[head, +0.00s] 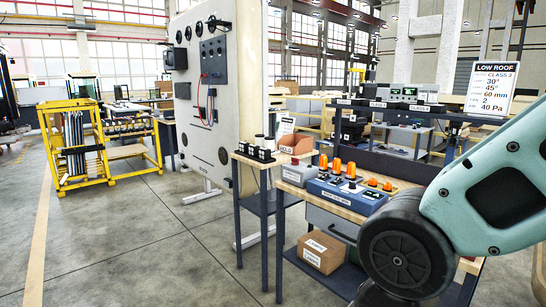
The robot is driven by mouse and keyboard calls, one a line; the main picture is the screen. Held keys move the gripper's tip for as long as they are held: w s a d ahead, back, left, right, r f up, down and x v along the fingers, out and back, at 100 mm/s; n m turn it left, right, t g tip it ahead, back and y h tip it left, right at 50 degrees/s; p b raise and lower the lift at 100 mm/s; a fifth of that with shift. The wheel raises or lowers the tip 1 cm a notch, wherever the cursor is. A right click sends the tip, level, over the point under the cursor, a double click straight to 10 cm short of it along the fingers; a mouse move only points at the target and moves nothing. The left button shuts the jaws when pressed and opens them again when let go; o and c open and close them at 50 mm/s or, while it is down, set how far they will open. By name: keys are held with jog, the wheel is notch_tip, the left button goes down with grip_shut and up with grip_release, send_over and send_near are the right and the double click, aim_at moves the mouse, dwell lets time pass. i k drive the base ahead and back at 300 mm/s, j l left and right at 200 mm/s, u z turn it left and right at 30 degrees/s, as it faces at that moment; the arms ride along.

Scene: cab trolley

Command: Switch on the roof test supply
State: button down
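A blue control box (364,204) sits on a wood-topped bench at centre right. Orange beacon-like pieces and small dark knobs or switches stand on and behind its top. Its front labels are too small to read. A small grey box (297,175) with a red button on top stands just left of it. I cannot tell which of these is the roof test supply, or any switch's position. My teal arm crosses the right side, in front of the bench's right end. My gripper is out of view.
A side table (258,162) with dark cylinders adjoins the bench on the left. A cardboard box (323,252) sits on the lower shelf. A tall cream panel (215,110) and a yellow rack (73,150) stand farther back. The left floor is clear. A "LOW ROOF" sign (492,87) stands behind.

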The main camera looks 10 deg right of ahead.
aim_at(295, 162)
jog(key=i+j+u, duration=0.2)
jog(key=i, duration=1.15)
jog(key=i+j+u, duration=0.15)
jog(key=i, duration=1.2)
